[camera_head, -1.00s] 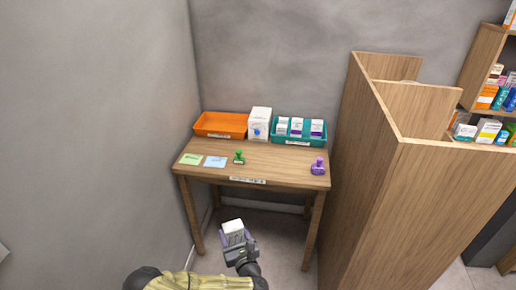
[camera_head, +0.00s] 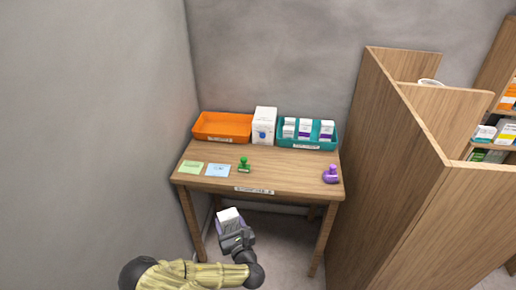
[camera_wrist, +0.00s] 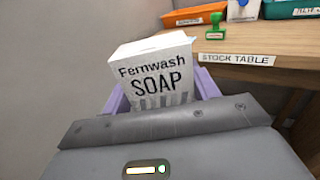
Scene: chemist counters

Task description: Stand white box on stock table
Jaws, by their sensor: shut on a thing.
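The white box (camera_wrist: 155,72), printed "Fernwash SOAP", is held between the purple fingers of my gripper (camera_wrist: 160,100) in the wrist view. In the head view the white box (camera_head: 229,218) and my gripper (camera_head: 234,230) are in front of the table's front edge and look lower than its top. The box is roughly upright, slightly tilted in the wrist view. The wooden stock table (camera_head: 280,165) stands against the back wall, with a "STOCK TABLE" label (camera_wrist: 236,59) on its front edge.
An orange tray (camera_head: 222,127), a white carton (camera_head: 264,125) and a teal tray (camera_head: 307,132) with small boxes line the table's back. Green and blue cards, a green stamp (camera_head: 244,165) and a purple stamp (camera_head: 331,174) lie nearer. The table's centre is clear. A wooden partition (camera_head: 400,170) stands right.

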